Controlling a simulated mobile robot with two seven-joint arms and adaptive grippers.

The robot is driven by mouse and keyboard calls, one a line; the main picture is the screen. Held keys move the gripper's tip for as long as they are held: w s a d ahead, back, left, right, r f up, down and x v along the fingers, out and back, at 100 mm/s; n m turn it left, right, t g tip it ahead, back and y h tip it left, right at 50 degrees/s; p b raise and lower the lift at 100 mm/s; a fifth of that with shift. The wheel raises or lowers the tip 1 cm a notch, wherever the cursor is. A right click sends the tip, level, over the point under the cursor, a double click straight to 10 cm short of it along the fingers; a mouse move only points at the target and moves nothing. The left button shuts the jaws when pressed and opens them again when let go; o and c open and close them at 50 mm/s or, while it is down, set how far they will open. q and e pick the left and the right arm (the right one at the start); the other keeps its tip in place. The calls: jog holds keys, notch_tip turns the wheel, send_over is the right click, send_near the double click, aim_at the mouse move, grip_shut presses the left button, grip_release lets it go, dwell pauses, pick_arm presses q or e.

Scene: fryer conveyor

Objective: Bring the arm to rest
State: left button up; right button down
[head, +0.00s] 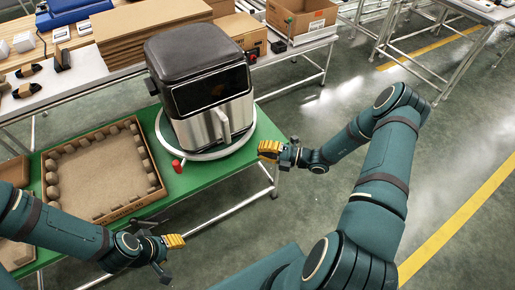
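My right arm reaches in from the lower right. Its gripper (268,151), with yellow finger pads, hangs just right of the air fryer, apart from it. The angle does not show whether its fingers are parted. My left arm comes in from the left, and its gripper (170,243) is near the front edge of the green table. One yellow pad shows clearly; its opening is unclear. Nothing is visible in either gripper. The air fryer (202,88) has a dark top, steel front and handle, and stands upright on a round white plate (229,146).
A shallow cardboard tray (103,172) with a moulded edge lies left of the fryer on the green table (202,177). A small red piece (177,165) sits between them. Stacked cardboard (150,30) and an open box (301,17) stand behind. Floor at right is clear.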

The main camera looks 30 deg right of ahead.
dwell(0.4)
jog(key=s+a+f+m+g+h, duration=0.1)
jog(key=s+a+m+g+h, duration=0.3)
jog(key=s+a+m, duration=0.4)
jog(key=s+a+f+m+g+h, duration=0.2)
jog(key=s+a+m+g+h, duration=0.3)
jog(key=m, duration=1.6)
jog(key=s+a+g, duration=0.1)
jog(key=s+a, duration=0.2)
jog(key=a, duration=0.3)
